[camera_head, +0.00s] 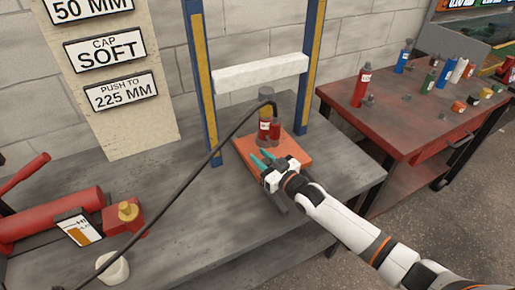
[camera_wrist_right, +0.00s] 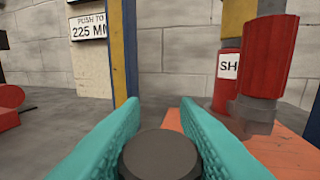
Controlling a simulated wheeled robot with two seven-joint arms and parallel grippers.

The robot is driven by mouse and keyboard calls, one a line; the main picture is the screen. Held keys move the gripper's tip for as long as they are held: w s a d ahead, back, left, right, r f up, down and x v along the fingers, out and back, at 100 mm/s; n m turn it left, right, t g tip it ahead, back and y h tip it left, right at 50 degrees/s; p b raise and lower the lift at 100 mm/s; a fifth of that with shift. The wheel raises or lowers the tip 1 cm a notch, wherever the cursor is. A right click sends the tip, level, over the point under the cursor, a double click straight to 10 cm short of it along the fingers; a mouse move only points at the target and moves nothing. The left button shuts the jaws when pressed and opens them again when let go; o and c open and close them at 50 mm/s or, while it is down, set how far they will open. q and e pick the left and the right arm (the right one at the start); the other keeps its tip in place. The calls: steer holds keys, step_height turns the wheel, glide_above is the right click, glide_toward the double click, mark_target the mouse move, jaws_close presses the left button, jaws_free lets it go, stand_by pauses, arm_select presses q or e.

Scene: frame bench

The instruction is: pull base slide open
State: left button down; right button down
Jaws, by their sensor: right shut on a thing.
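The base slide appears as an orange plate (camera_head: 243,146) on the grey bench, at the foot of the blue and yellow frame. A red cylinder (camera_head: 264,131) stands on it, with a hose at its top. My right gripper (camera_head: 262,159) is over the plate's front part. In the right wrist view its teal fingers (camera_wrist_right: 160,140) are shut on a dark round knob (camera_wrist_right: 160,156). The plate (camera_wrist_right: 275,150) and cylinder (camera_wrist_right: 268,55) show on the right there. How the knob joins the plate is hidden. My left gripper is not in view.
A white crossbar (camera_head: 262,72) spans the frame's posts (camera_head: 199,65). A black hose (camera_head: 185,178) crosses the bench to a red pump (camera_head: 60,215). A red table (camera_head: 400,125) with bottles stands on the right. The bench front is mostly clear.

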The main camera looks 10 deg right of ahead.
steer(key=p+v, duration=0.2)
steer(key=v, duration=0.2)
steer(key=a+p+v, duration=0.1)
steer(key=p+v, duration=0.1)
steer(key=v, duration=0.2)
steer(key=s+a+p+v, duration=0.1)
steer(key=p+v, duration=0.1)
steer(key=v, duration=0.2)
steer(key=shift+a+r, duration=0.1)
steer(key=shift+a, duration=0.1)
steer(key=shift+s+d, duration=0.15)
steer(key=shift+s, duration=0.5)
steer(key=c, duration=1.1)
jaws_free()
steer(key=b+v, duration=0.1)
steer(key=v, duration=1.1)
